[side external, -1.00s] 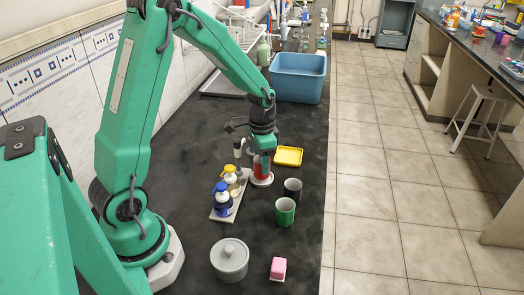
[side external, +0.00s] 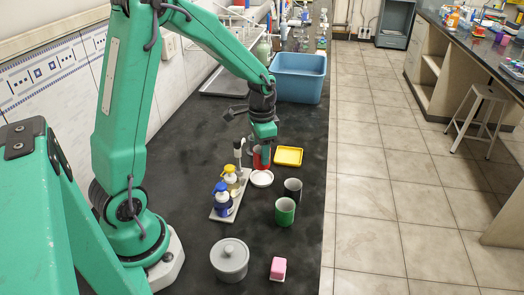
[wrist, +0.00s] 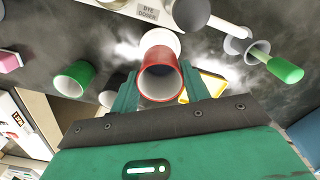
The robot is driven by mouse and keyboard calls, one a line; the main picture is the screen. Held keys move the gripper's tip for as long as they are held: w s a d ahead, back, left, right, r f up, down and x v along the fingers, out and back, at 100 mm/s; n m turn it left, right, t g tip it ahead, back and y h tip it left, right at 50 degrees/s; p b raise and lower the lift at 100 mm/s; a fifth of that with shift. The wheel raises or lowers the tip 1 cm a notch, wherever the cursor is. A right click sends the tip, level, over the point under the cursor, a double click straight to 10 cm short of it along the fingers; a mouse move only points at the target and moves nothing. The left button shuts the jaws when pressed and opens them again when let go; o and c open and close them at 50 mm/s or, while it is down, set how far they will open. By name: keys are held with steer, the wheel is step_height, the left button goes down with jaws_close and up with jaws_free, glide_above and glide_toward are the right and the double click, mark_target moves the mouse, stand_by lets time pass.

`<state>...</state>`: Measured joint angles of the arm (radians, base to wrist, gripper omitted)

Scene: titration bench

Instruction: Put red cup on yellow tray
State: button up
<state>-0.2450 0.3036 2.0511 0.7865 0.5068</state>
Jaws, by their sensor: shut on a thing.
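My gripper (side external: 262,148) is shut on the red cup (side external: 260,160) and holds it upright, raised above the white saucer (side external: 262,178). In the wrist view, the cup (wrist: 160,74) sits between the two green fingers, with its open mouth facing the camera and the saucer (wrist: 160,40) beyond it. The yellow tray (side external: 289,157) lies empty on the bench just right of the cup. In the wrist view, the tray (wrist: 214,86) is partly hidden behind the right finger.
A dark cup (side external: 293,189) and a green cup (side external: 285,211) stand in front of the tray. Pump bottles (side external: 222,200) stand on a rack to the left. A grey lidded pot (side external: 230,260) and a pink block (side external: 278,268) are nearer. A blue bin (side external: 298,78) stands behind.

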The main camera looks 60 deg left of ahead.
steer(key=shift+w, duration=0.1)
steer(key=w+a+r, duration=0.1)
steer(key=w+a, duration=0.3)
steer(key=w, duration=0.9)
steer(key=shift+r, duration=0.1)
steer(key=shift+f, duration=0.2)
steer(key=shift+f, duration=1.9)
steer(key=shift+f, duration=1)
stand_by(1.7)
steer(key=o, duration=0.9)
steer(key=shift+o, duration=0.2)
